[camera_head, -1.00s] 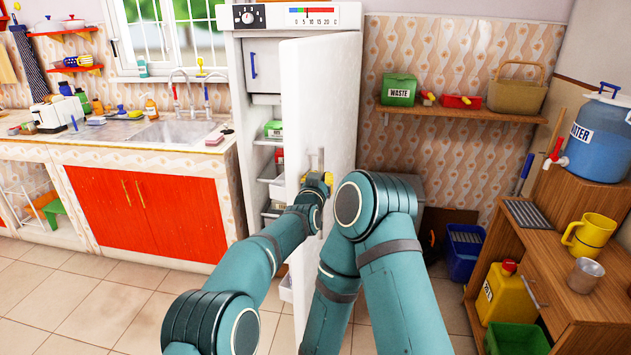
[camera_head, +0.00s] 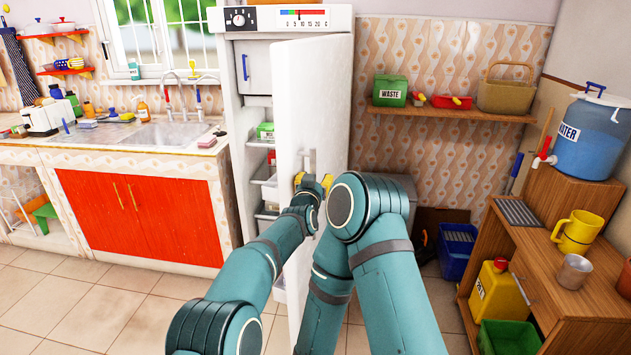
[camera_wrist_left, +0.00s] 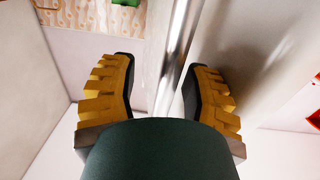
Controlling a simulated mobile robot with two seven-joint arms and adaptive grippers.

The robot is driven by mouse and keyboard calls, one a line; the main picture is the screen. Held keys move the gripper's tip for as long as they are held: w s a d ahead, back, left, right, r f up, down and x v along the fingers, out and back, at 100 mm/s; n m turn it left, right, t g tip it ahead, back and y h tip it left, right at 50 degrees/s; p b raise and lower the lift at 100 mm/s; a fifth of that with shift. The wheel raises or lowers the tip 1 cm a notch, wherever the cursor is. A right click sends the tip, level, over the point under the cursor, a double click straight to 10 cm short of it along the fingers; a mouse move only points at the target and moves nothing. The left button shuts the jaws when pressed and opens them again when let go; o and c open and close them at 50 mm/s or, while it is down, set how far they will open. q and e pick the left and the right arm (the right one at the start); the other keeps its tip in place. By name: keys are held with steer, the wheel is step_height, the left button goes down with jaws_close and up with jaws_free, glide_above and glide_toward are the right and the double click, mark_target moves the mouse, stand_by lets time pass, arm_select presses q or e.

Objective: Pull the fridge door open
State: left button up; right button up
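The white fridge (camera_head: 232,125) stands with its door (camera_head: 330,100) swung part-way open toward me, its shelves showing to the left of the door. The door handle (camera_head: 309,158) is on the door's near face; in the left wrist view it is a shiny metal bar (camera_wrist_left: 181,40). My left gripper (camera_head: 313,183) is at the handle, and its lower part is hidden by the arm. In the left wrist view its yellow-backed fingers (camera_wrist_left: 160,90) are apart, with the bar between them and a clear gap on the left side. My right gripper is out of sight.
A counter with a sink (camera_head: 171,134) and red cupboard doors (camera_head: 140,215) is left of the fridge. A wooden shelf unit (camera_head: 540,262) with a water container (camera_head: 592,140) stands at the right. Tiled floor (camera_head: 55,300) is clear at the lower left.

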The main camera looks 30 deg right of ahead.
arm_select(q)
steer(key=shift+s+a, duration=0.1)
steer(key=v, duration=1.1)
steer(key=shift+s+a, duration=0.25)
steer(key=shift+a, duration=0.05)
stand_by(0.5)
